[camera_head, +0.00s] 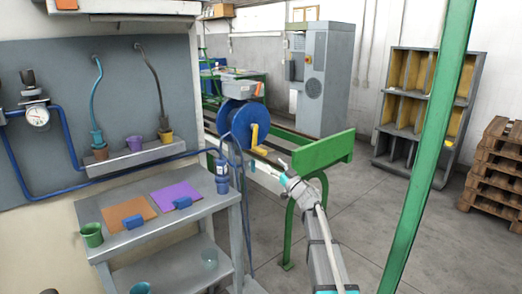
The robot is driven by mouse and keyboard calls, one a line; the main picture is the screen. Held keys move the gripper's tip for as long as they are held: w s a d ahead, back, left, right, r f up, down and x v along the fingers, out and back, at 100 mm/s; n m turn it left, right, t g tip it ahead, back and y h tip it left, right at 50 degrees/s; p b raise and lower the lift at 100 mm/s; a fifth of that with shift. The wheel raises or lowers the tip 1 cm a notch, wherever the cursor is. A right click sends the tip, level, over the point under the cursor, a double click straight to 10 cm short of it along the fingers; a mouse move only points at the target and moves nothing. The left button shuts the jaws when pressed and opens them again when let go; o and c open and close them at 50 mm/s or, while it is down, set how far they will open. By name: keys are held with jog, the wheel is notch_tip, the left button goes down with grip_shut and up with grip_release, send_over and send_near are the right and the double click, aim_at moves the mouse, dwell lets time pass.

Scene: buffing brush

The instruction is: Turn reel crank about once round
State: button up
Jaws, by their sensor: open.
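The blue reel (240,117) stands in the middle of the head view, below a grey box. A yellow crank (254,134) is on the reel's right side, with a yellow piece at its lower end. My arm reaches up from the bottom right. My gripper (268,166) is at its far end, a little below and to the right of the crank in the picture. It is open, with nothing visible between its fingers. It appears apart from the crank, but the depth between them is hard to tell. The far side of the reel is hidden.
A grey workbench (125,247) with orange and purple mats (177,195) and cups stands at left. A blue bottle (222,178) is near its right corner. A green frame (323,151) is right of my gripper, and a green post (430,150) stands farther right. Floor between is clear.

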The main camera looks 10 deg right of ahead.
aim_at(261, 151)
jog(key=p+x, duration=0.2)
jog(key=x, duration=0.6)
jog(key=shift+w+a+r+p, duration=0.15)
jog(key=shift+w+a+p, duration=0.05)
jog(key=shift+p, duration=0.2)
grip_shut()
